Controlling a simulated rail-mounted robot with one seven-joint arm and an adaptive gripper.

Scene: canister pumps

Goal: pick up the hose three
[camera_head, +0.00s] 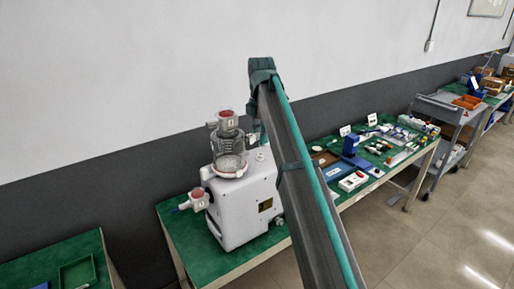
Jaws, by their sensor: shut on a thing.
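A white canister pump (243,198) stands on a green-topped table in the middle of the view. A clear ribbed canister (229,152) sits on top of it. A white fitting with a red, marked face (227,120) is above the canister. A similar fitting (199,199) is at the pump's left side, with a small blue-grey end pointing left. The marks are too small to read, and I cannot make out which part is hose three. A dark beam of mine with a teal line along it covers the pump's right side. My gripper cannot be made out.
The green table (187,232) has bare room left of the pump. To the right, a long bench holds blue trays (338,170), a white box (352,181) and many small parts. A grey cart (438,108) stands farther right. A green tray (78,273) lies at lower left.

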